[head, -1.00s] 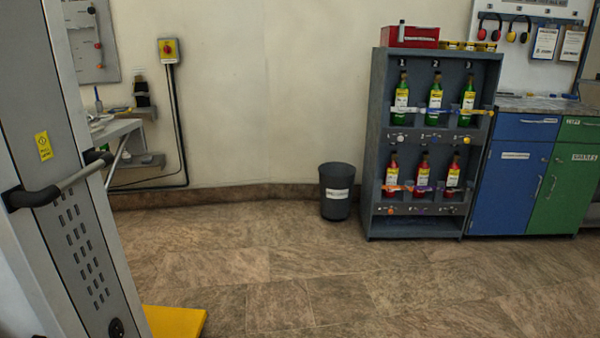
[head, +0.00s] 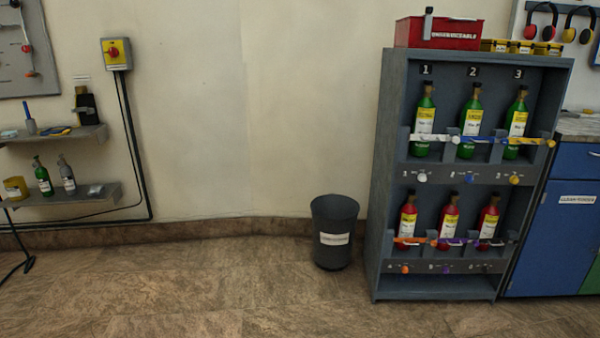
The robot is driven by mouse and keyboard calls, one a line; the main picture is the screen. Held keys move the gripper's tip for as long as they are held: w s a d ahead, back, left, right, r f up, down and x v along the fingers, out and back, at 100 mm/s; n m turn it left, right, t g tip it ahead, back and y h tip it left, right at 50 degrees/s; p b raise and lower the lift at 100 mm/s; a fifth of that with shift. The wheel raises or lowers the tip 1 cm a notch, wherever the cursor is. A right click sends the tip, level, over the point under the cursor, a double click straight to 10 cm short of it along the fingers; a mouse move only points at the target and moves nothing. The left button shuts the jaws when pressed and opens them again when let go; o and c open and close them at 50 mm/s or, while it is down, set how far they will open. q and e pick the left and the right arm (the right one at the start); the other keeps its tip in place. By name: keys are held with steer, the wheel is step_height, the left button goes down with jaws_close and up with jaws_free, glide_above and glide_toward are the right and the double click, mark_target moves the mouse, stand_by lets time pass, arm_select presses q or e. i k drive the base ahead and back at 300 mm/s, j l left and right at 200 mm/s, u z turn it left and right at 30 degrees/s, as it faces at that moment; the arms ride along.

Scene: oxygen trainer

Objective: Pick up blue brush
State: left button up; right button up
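A small upright object with a blue upper part and a greyish lower part (head: 30,121) stands on the upper wall shelf (head: 70,136) at the far left. It may be the blue brush, but it is too small to be sure. A flat blue and yellow item (head: 57,131) lies to its right, and a dark bottle-like object (head: 85,106) stands further right on the same shelf. Neither of my grippers shows in the head view.
A lower shelf (head: 105,199) holds small bottles. A black bin (head: 334,232) stands by the wall. A grey rack (head: 388,160) with bottles and a blue cabinet (head: 556,240) fill the right. The floor (head: 190,290) ahead is clear.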

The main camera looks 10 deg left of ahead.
mark_target(26, 110)
steer(key=i+u, duration=0.2)
steer(key=i, duration=0.35)
steer(key=i+u, duration=0.15)
steer(key=i, duration=0.4)
steer(key=i+l+u, duration=0.2)
steer(key=i, duration=0.3)
steer(key=i+u, duration=0.85)
steer(key=i+l+u, duration=0.25)
steer(key=u, duration=0.2)
steer(key=i+l+u, duration=0.3)
steer(key=i+u, duration=0.2)
steer(key=i+l+u, duration=0.45)
steer(key=i+j+u, duration=0.15)
steer(key=i+j, duration=0.25)
